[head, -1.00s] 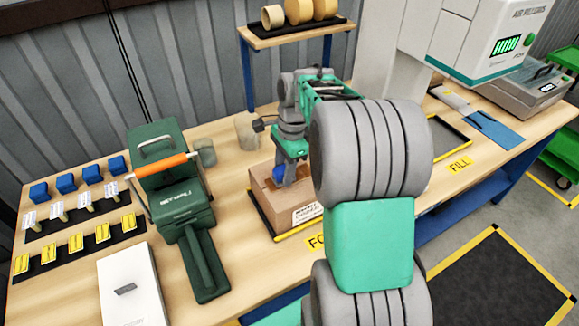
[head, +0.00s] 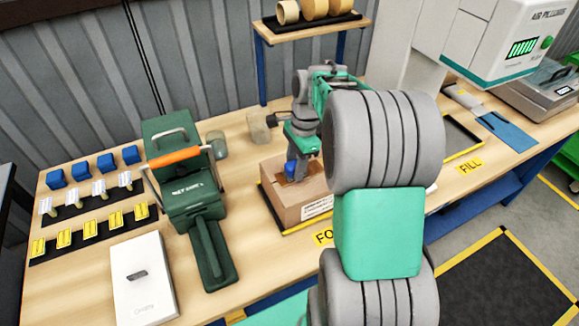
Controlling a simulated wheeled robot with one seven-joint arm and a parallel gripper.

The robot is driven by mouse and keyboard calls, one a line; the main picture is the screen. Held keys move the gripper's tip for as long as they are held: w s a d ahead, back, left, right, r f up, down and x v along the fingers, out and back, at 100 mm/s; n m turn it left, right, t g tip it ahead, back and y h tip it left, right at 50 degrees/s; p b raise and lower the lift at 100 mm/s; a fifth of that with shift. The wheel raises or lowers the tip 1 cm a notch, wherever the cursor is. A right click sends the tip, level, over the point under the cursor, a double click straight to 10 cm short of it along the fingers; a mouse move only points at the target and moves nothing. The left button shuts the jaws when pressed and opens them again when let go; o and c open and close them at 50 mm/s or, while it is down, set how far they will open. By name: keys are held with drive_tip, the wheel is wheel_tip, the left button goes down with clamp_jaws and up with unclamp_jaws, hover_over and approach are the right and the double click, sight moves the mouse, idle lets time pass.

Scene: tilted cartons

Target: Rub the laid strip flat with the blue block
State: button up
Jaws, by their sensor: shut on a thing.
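A brown cardboard carton (head: 283,208) stands on the bench in the head view, with a white label on its front. My gripper (head: 292,164) is over the carton top, shut on a small blue block (head: 291,171). The block is at or just above the top; I cannot tell whether it touches. A darker brown strip (head: 309,179) shows on the carton top beside the block. My gripper and arm hide part of the strip and the carton's far side, so I cannot tell how flat the strip lies.
A green tape dispenser (head: 188,190) with an orange handle stands left of the carton. A white box (head: 142,278) lies in front. The air-pillow machine (head: 510,45) stands back right.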

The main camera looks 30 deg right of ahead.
drive_tip(key=shift+d+p, duration=1.6)
drive_tip(key=shift+d, duration=5.7)
wheel_tip(320, 180, up, 7)
drive_tip(key=p, duration=0.6)
drive_tip(key=shift+p, duration=0.3)
